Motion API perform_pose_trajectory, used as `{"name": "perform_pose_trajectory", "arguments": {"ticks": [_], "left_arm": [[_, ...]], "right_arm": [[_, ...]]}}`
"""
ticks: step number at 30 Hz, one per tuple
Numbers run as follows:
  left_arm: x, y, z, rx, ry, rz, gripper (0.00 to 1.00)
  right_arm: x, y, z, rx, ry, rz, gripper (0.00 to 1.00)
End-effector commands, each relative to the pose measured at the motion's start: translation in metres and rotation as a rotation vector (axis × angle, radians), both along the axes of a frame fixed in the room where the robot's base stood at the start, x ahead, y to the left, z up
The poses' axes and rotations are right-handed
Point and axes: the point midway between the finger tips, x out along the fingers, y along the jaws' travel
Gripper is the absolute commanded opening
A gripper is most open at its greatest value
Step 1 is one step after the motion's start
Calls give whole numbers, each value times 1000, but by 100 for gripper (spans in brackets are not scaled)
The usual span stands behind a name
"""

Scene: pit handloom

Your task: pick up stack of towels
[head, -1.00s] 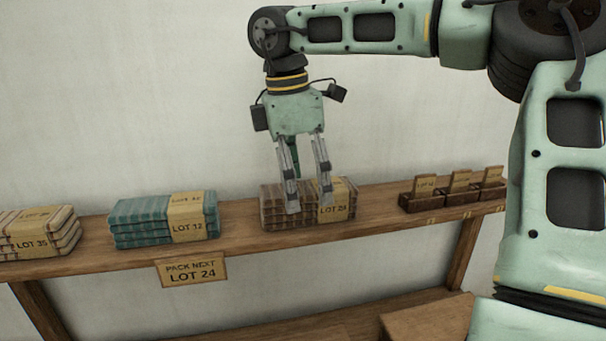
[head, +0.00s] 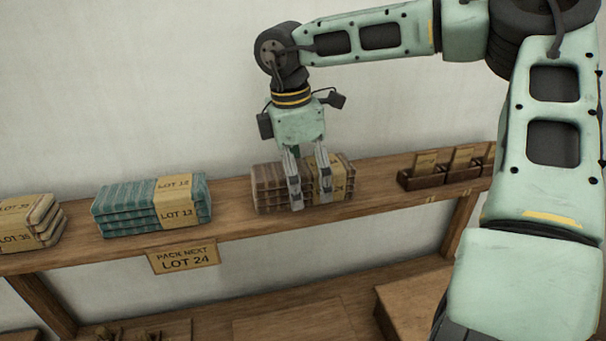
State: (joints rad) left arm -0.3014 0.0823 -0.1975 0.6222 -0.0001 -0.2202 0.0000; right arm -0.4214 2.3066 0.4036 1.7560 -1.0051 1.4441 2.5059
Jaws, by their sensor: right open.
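Three stacks of folded towels with paper bands lie on a wooden shelf (head: 240,223). The brown stack (head: 268,190) is in the middle of the view; its band is partly hidden, with a 4 showing. My right gripper (head: 311,200) points down at this stack, its two fingers open and in front of the stack's front face. I cannot tell whether they touch it. The teal stack (head: 125,212), banded LOT 12, lies to the left. A cream stack (head: 45,215) is at the left edge, partly cut off. My left gripper does not show.
A sign (head: 184,258) reading PACK NEXT LOT 24 hangs on the shelf's front edge. Small wooden card holders (head: 423,180) stand right of the brown stack. A lower shelf carries a wooden box (head: 415,300). A plain wall is behind.

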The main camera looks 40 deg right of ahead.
Motion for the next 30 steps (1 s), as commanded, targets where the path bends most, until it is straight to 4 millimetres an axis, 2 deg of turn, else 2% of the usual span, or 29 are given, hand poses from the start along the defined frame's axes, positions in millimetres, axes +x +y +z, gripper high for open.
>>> {"name": "perform_pose_trajectory", "arguments": {"ticks": [7, 25, 30], "left_arm": [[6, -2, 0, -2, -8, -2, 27], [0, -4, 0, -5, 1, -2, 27], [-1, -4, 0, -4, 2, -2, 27]], "right_arm": [[0, 0, -2, 0, -2, -1, 78], [0, 0, -2, -1, -1, -1, 26], [0, 0, -1, -1, -2, -1, 25]]}}
